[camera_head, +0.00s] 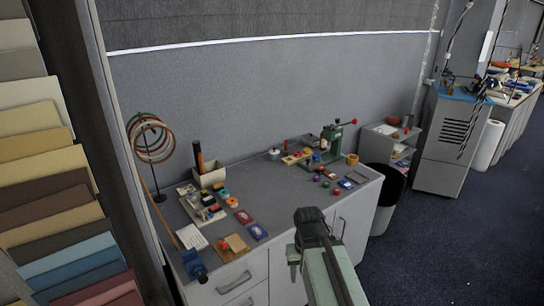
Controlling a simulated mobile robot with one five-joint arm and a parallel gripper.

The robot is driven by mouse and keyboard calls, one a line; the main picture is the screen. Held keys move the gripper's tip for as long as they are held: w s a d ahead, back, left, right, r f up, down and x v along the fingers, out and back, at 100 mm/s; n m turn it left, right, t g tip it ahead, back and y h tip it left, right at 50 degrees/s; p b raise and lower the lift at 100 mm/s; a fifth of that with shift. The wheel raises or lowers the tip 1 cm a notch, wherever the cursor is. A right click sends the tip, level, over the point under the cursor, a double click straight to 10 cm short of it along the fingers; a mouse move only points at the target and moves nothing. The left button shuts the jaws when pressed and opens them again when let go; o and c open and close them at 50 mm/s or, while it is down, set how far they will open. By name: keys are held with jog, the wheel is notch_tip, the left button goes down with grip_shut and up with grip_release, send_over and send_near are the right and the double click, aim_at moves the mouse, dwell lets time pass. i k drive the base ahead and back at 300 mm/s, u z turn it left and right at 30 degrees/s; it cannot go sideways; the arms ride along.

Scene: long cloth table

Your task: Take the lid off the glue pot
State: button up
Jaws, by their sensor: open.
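My gripper (308,218) is at the end of my arm, in front of the worktop's front edge, well apart from the pot. It is open; its fingers are hard to make out and nothing shows in it.
The worktop (262,196) has bare room in its middle. A green press (332,140) and several small coloured items stand at the right. A tray of spools (202,204), a holder box (211,177) and a ring stand (151,140) are at the left. A dark-topped bin (385,184) stands beyond.

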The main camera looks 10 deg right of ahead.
aim_at(274, 151)
jog(key=u, duration=4.15)
jog(key=k, duration=2.7)
jog(key=z, duration=1.5)
jog(key=i, duration=0.55)
